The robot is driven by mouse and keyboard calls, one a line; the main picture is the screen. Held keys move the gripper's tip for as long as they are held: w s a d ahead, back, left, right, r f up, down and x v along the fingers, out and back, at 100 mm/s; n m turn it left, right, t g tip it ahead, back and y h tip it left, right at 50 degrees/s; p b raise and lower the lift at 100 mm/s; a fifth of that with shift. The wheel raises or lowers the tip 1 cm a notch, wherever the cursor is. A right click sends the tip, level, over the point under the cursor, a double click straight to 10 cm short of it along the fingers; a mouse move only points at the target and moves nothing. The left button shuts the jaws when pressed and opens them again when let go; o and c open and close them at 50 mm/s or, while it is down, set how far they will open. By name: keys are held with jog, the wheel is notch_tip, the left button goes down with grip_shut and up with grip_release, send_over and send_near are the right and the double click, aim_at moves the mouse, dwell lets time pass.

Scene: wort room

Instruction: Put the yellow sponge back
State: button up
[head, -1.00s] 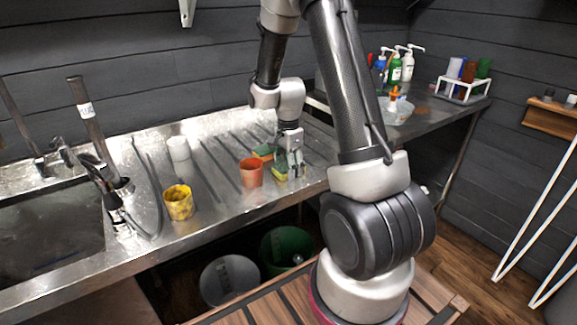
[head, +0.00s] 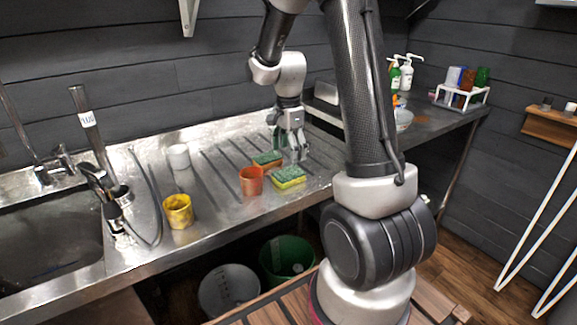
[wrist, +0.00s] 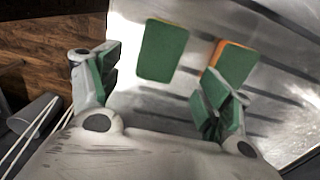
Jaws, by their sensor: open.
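The yellow sponge (head: 288,178), with a green scouring top, lies flat on the ribbed steel drainboard near its front edge, right of the orange cup. It also shows in the wrist view (wrist: 163,52), between and beyond my fingers. An orange sponge (head: 267,160) with a green top lies just behind and left of it; in the wrist view its orange edge shows (wrist: 228,64), by my right-hand finger. My gripper (head: 290,145) is open and empty, above and slightly behind the yellow sponge. Its green-padded fingers are spread apart in the wrist view (wrist: 165,85).
The orange cup (head: 251,181), yellow cup (head: 177,211) and white cup (head: 178,156) stand on the drainboard to the left. The sink (head: 45,250) and taps are farther left. A white rack (head: 460,98) with coloured cups and some pump bottles (head: 400,70) stand at right.

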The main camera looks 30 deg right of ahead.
jog(key=s+a+r+n+t, duration=0.25)
jog(key=s+r+n, duration=0.45)
jog(key=s+r, duration=0.45)
jog(key=s+a+r+n+t, duration=0.1)
jog(key=s+r+n, duration=0.1)
jog(key=s+n, duration=0.3)
jog(key=s+a+r+n, duration=0.1)
jog(key=s+r+n, duration=0.2)
jog(key=s+n, duration=0.2)
jog(key=shift+s+a+n+t, duration=0.3)
jog(key=shift+s+t, duration=0.05)
jog(key=shift+s, duration=0.75)
